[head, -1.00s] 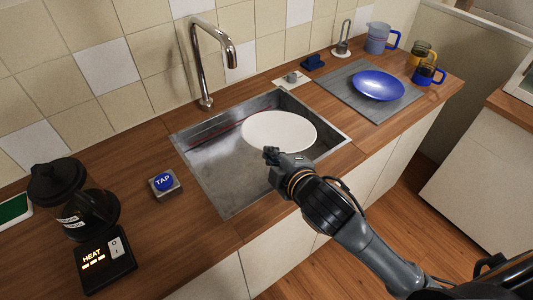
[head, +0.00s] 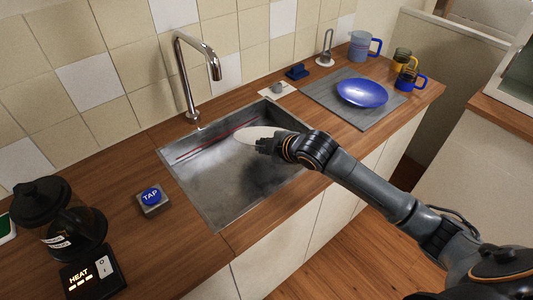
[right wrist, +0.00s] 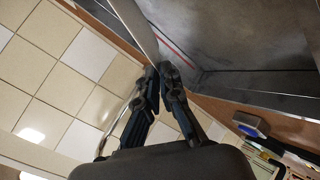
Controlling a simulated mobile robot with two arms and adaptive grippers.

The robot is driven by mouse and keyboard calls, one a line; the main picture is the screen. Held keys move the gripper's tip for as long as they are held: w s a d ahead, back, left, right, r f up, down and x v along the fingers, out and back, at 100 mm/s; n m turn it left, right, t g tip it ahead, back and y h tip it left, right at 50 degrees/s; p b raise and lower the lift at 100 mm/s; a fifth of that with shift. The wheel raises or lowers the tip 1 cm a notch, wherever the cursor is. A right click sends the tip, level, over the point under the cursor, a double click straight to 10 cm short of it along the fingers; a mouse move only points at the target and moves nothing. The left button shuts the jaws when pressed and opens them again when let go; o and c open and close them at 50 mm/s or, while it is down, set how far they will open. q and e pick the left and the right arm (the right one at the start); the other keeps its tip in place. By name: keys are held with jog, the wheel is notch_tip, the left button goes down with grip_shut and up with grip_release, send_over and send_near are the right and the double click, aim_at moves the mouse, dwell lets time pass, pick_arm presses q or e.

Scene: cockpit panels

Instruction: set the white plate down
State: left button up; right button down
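The white plate (head: 257,133) is in my right gripper (head: 264,146), over the right part of the steel sink (head: 205,190). In the head view it looks narrow and tilted, and the gripper and wrist hide part of it. In the right wrist view the plate (right wrist: 136,27) shows almost edge-on as a pale strip, its rim between the closed fingertips (right wrist: 160,70). It appears held above the basin floor; whether its lower side touches the sink I cannot tell. My left gripper is in none of the views.
A tall faucet (head: 188,85) stands behind the sink. A TAP button (head: 151,198) and a coffee maker (head: 60,225) are on the left. On the right, a blue plate (head: 362,93) lies on a grey mat (head: 325,97), with mugs and a jug (head: 360,46) behind it.

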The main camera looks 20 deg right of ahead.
jog(key=f, duration=0.1)
jog(key=w+d+f, duration=0.1)
jog(key=w+f, duration=0.1)
jog(key=shift+w+d+f, duration=0.2)
jog(key=shift+d+f, duration=0.15)
jog(key=shift+d, duration=0.05)
jog(key=shift+w+f+p, duration=0.1)
jog(key=shift+f+p, duration=0.6)
jog(key=shift+f, duration=0.95)
jog(key=shift+d+f, duration=0.1)
jog(key=c, duration=1.5)
grip_release()
jog(key=shift+b+v, duration=0.55)
jog(key=shift+v, duration=5.55)
